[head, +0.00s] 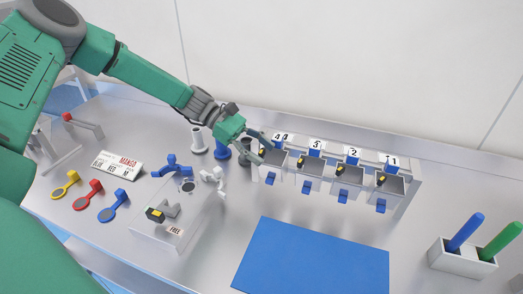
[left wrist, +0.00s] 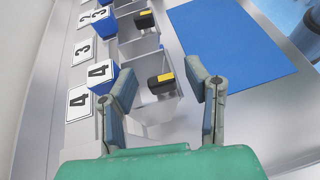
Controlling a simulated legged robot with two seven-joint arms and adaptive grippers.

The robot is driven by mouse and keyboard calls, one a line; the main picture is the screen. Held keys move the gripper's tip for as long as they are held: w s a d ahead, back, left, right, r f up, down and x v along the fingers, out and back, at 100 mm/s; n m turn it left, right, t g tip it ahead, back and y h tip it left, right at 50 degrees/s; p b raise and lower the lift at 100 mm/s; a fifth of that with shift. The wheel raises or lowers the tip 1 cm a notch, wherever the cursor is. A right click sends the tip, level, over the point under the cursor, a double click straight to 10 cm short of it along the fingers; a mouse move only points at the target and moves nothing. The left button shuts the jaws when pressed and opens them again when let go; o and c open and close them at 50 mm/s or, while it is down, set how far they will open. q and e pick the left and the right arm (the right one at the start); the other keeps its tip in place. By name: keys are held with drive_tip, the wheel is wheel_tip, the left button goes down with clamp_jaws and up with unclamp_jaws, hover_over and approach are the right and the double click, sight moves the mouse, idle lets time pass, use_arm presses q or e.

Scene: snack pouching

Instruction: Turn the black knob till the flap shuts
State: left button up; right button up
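A row of numbered dispensers (head: 340,187) holds several black knobs with yellow marks. My left gripper (head: 268,147) is at the dispenser labelled 4, at the row's left end. In the left wrist view that gripper (left wrist: 160,75) is open, with its fingers apart. The black knob of dispenser 4 (left wrist: 158,84) shows between the fingers, with a gap on both sides; I cannot tell its depth relative to the fingertips. Another black knob (left wrist: 143,20), on dispenser 3, shows beyond it. I cannot tell the flap's state. My right gripper is not in view.
A blue mat (head: 312,258) lies in front of the row. A box marked FREE (head: 190,228) carries another black and yellow knob (head: 155,214). Yellow, red and blue scoops (head: 108,213) and a MANGO sign (head: 118,164) are at left. A holder with blue and green sticks (head: 462,260) stands at right.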

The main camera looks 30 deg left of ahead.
use_arm(q)
drive_tip(key=shift+a, duration=0.1)
drive_tip(key=v, duration=1.2)
drive_tip(key=shift+w, duration=0.1)
